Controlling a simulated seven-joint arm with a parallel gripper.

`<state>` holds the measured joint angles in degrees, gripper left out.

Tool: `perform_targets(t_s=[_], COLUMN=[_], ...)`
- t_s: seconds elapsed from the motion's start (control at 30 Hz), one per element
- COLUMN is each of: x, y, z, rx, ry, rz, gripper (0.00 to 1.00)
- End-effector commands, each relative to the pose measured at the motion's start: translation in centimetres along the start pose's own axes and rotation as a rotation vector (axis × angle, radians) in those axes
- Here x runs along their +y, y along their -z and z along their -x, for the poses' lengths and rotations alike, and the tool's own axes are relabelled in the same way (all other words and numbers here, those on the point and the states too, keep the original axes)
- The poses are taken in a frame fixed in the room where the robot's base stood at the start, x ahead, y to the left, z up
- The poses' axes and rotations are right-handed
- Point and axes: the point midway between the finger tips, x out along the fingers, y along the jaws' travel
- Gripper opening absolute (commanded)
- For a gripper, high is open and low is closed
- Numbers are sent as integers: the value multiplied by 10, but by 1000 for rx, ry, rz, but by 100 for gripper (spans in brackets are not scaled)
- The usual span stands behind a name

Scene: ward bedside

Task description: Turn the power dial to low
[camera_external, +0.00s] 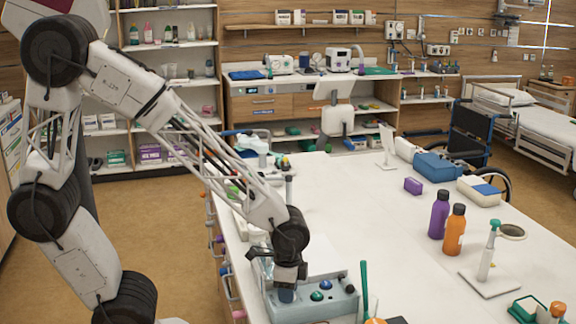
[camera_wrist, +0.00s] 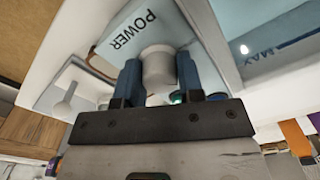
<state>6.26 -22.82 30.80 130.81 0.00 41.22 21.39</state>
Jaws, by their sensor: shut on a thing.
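The power dial (camera_wrist: 157,62) is a pale grey round knob between my two blue fingers in the wrist view. The word POWER is printed beside it on a light panel (camera_wrist: 112,50). My gripper (camera_wrist: 159,78) is shut on the dial, one finger on each side. In the external view my gripper (camera_external: 286,293) points down onto the left part of a grey-blue control box (camera_external: 335,305) at the near end of the table. There the dial is hidden by the gripper. No low mark or pointer on the dial can be made out.
A green knob (camera_external: 317,296) and a blue knob (camera_external: 326,285) sit on the box, right of my gripper. A green upright stick (camera_external: 364,285) stands close by. Purple (camera_external: 439,215) and orange (camera_external: 455,231) bottles stand farther right. The white table's middle (camera_external: 345,215) is clear.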

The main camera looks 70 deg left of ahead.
Motion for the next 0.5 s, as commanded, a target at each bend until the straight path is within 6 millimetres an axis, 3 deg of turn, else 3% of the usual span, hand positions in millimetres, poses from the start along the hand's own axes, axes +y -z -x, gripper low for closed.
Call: perform_targets(t_s=[0.5], x=[0], y=[0], z=[1], rx=[1], ry=[1], rz=[-285], gripper=[11])
